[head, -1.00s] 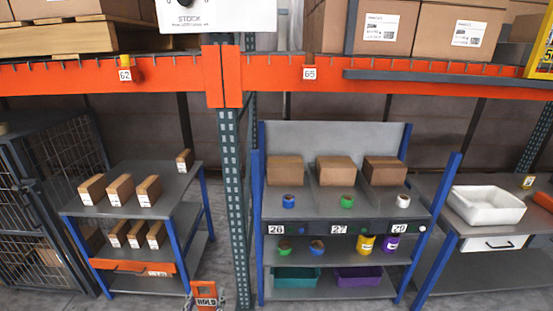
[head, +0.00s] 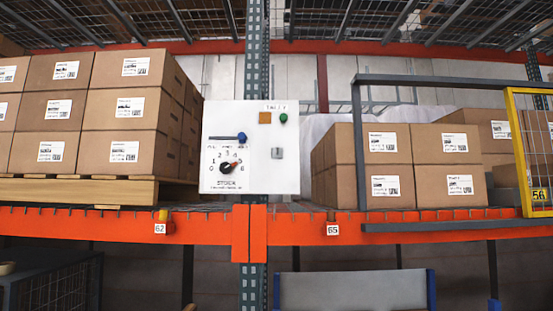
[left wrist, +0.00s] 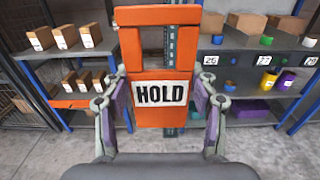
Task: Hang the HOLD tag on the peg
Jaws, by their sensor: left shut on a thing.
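The orange HOLD tag (left wrist: 160,113) fills the middle of the left wrist view. It is upright, with a large rectangular opening at its top and a white label reading HOLD. My left gripper (left wrist: 159,97) is shut on it, with purple-padded fingers on both sides. I cannot tell whether this bar is the peg. My right gripper is in neither view.
The panel stands at the orange beam (head: 380,230), in front of a green-grey upright (head: 256,50). Stacked boxes (head: 105,70) stand left of it and more boxes (head: 340,150) right. A yellow frame (head: 521,150) is at far right. Shelves (left wrist: 250,85) stand behind the tag.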

